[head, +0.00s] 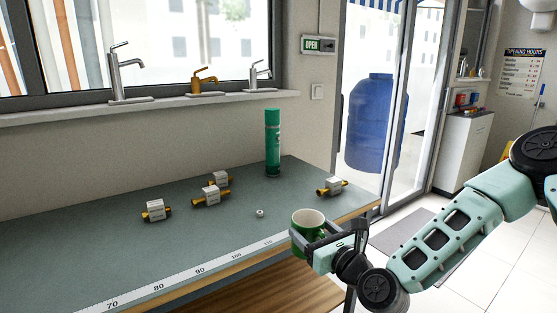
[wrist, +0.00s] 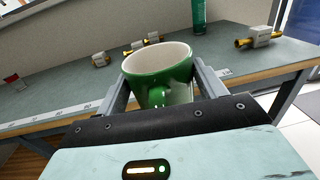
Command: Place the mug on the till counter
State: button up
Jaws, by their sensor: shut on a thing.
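A green mug (head: 307,219) with a white inside is between the fingers of my gripper (head: 312,240), at the front edge of the counter. In the wrist view the mug (wrist: 158,72) stands roughly upright, with a finger of my gripper (wrist: 160,95) on each side and its handle toward my palm. My gripper is shut on the mug. The counter (head: 110,251) has a grey-green top with a ruler strip (head: 180,277) along its front edge. Whether the mug's base touches the counter is hidden by my gripper.
A green spray can (head: 272,143) stands at the counter's back. Several brass valves with white labels, one at the left (head: 155,211) and one at the right (head: 331,187), lie on it, with a small white nut (head: 260,213). The counter's left front is clear. Taps (head: 126,72) stand on the sill.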

jog(key=d+f+m+t+h, duration=0.1)
jog(key=d+f+m+h, duration=0.1)
jog(key=d+f, duration=0.6)
jog(key=s+d+f+m+h, duration=0.2)
jog(key=s+d+f+h, duration=0.1)
jog(key=s+d+f, duration=0.3)
jog(key=s+d+f+m+t+h, duration=0.1)
jog(key=s+d+f+h, duration=0.2)
jog(key=d, duration=0.7)
notch_tip(320, 180, down, 3)
jog(key=s, duration=0.2)
jog(key=shift+s+d+m+h, duration=0.25)
jog(key=shift+s+m+h, duration=0.15)
jog(key=shift+s+f, duration=0.1)
